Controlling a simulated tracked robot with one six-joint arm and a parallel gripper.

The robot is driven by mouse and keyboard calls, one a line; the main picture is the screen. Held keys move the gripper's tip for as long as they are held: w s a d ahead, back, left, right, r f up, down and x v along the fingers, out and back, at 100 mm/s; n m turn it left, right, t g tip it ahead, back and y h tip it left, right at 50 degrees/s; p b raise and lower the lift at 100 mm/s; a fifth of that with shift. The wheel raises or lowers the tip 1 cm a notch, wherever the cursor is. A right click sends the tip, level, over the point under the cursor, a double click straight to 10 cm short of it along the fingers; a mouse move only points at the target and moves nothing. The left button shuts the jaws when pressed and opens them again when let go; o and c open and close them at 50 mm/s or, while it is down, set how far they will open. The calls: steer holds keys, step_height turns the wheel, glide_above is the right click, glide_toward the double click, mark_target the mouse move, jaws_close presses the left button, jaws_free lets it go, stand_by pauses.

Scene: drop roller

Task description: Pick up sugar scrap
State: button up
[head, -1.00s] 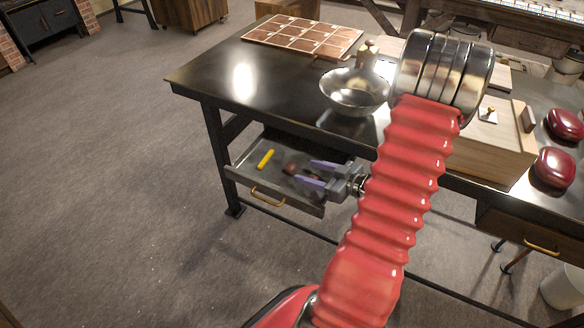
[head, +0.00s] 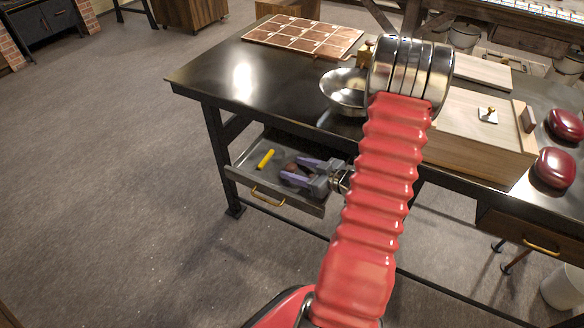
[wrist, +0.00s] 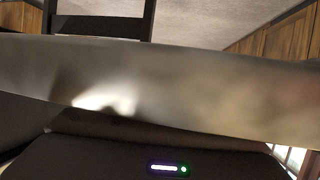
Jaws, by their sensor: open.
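An open grey drawer (head: 302,204) under the dark table holds a yellow stick (head: 265,159) at its left and a small dark reddish-brown lump (head: 291,168) nearer the middle. I cannot tell for sure which is the sugar scrap. My gripper (head: 293,171) is open, with its two purple-grey fingers over or in the drawer. The fingertips are beside the brown lump, which shows partly between them. The yellow stick lies clear to the left of the fingers. The wrist view shows a blurred grey metal surface close up, and neither the fingers nor the scrap.
The dark table (head: 215,75) overhangs the drawer. On it stand a metal bowl (head: 343,92), a tile-like brown tray (head: 305,37), a wooden box (head: 465,135) and two dark red lidded pots (head: 555,167). Open floor (head: 110,180) lies to the left.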

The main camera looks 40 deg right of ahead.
mark_target(295, 169)
steer(key=shift+w+f, duration=0.1)
steer(key=shift+w, duration=0.15)
steer(key=shift+c, duration=0.4)
steer(key=c, duration=1)
steer(key=shift+r, duration=5)
